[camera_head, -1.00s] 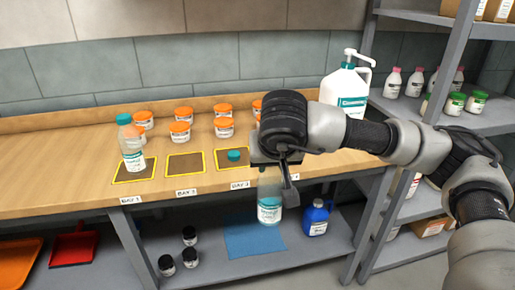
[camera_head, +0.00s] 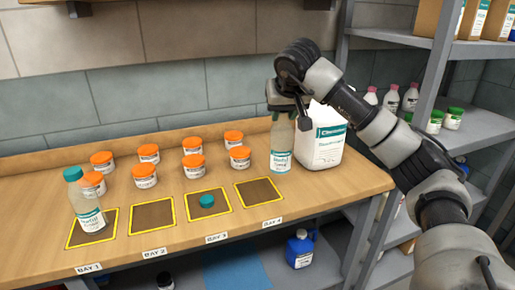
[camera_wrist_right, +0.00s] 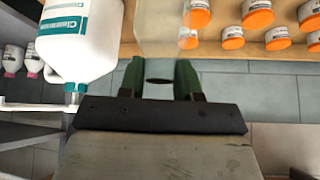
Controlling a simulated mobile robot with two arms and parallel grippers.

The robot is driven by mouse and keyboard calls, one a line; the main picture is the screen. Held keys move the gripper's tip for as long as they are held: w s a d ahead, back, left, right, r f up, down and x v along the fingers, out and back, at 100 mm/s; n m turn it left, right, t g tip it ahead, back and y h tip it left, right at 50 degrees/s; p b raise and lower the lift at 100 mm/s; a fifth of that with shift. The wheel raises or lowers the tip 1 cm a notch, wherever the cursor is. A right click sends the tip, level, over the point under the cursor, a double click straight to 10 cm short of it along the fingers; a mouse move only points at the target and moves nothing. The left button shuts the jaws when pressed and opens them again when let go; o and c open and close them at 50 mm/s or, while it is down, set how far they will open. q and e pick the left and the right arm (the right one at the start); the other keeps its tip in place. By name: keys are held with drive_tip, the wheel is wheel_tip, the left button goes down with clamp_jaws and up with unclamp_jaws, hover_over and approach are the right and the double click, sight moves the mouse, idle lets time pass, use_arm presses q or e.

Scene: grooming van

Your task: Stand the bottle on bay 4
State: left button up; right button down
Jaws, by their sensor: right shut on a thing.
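A clear bottle with a teal-and-white label (camera_head: 281,150) hangs upright from my right gripper (camera_head: 281,108), which is shut on its top. The bottle shows just behind bay 4 (camera_head: 258,192), beside the white pump jug. I cannot tell whether its base touches the bench. Bay 4 is a bare brown square with a yellow border. In the right wrist view, the green fingers of my right gripper (camera_wrist_right: 158,82) show with a small gap between them; the bottle is hard to make out there. My left gripper is not in view.
A similar bottle (camera_head: 84,205) stands at bay 1. Bay 2 (camera_head: 153,214) is empty. A teal cap (camera_head: 207,201) lies on bay 3. Several orange-lidded jars (camera_head: 192,167) stand behind the bays. The white jug (camera_head: 322,140) is right of the held bottle.

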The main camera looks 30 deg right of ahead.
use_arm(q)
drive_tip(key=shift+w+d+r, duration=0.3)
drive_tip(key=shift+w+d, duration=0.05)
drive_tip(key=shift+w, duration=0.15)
use_arm(e)
drive_tip(key=w+a+f, duration=0.4)
drive_tip(key=a+f, duration=0.1)
drive_tip(key=f, duration=0.2)
drive_tip(key=shift+f, duration=0.55)
drive_tip(key=c, duration=0.8)
unclamp_jaws()
